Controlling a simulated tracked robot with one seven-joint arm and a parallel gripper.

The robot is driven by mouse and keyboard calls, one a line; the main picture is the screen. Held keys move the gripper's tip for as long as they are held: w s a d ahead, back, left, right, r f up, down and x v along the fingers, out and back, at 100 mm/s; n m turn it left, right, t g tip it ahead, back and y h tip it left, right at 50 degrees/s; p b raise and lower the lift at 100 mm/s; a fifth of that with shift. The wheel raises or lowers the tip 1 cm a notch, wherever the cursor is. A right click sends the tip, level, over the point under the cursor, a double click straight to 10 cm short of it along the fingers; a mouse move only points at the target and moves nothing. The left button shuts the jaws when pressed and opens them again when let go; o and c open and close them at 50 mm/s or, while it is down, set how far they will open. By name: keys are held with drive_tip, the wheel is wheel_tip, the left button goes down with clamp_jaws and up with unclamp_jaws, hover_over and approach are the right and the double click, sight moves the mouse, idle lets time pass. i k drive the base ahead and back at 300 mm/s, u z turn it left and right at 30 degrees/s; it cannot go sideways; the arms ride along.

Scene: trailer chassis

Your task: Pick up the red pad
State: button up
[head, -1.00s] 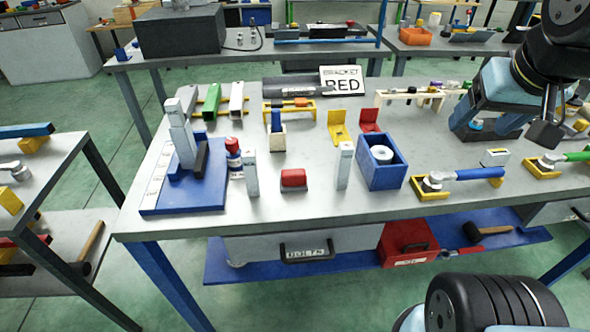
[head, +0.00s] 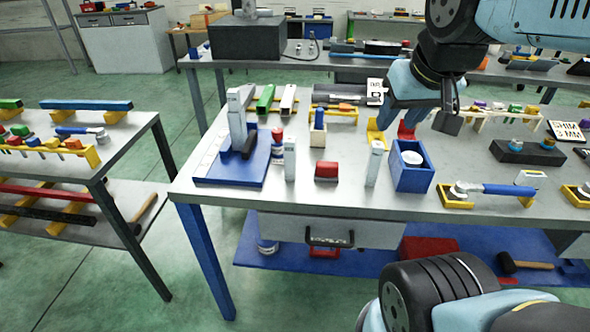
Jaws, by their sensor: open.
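The red pad (head: 327,168) is a small red block with a rounded top and a darker base. It sits on the front part of the grey workbench (head: 335,200), between two pale upright posts, apart from both. My gripper (head: 447,122) is open and empty, to the right of the pad and above the back part of the bench. Its jaws point down, and nothing is between them. My arm hides part of a white sign and part of the red bracket behind it.
A pale post (head: 290,158) stands left of the pad and another post (head: 375,163) right of it. A blue box (head: 411,178) holding a white roll is further right. A blue-based fixture (head: 235,165) and a red-capped bottle (head: 278,140) stand left. Bare benchtop lies before the pad.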

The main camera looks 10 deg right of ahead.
sight(327, 171)
drive_tip(key=z, duration=0.6)
drive_tip(key=i, duration=0.15)
drive_tip(key=u, duration=3.05)
drive_tip(key=k, duration=1.6)
drive_tip(key=z, duration=1.35)
drive_tip(key=i, duration=0.65)
drive_tip(key=u, duration=0.25)
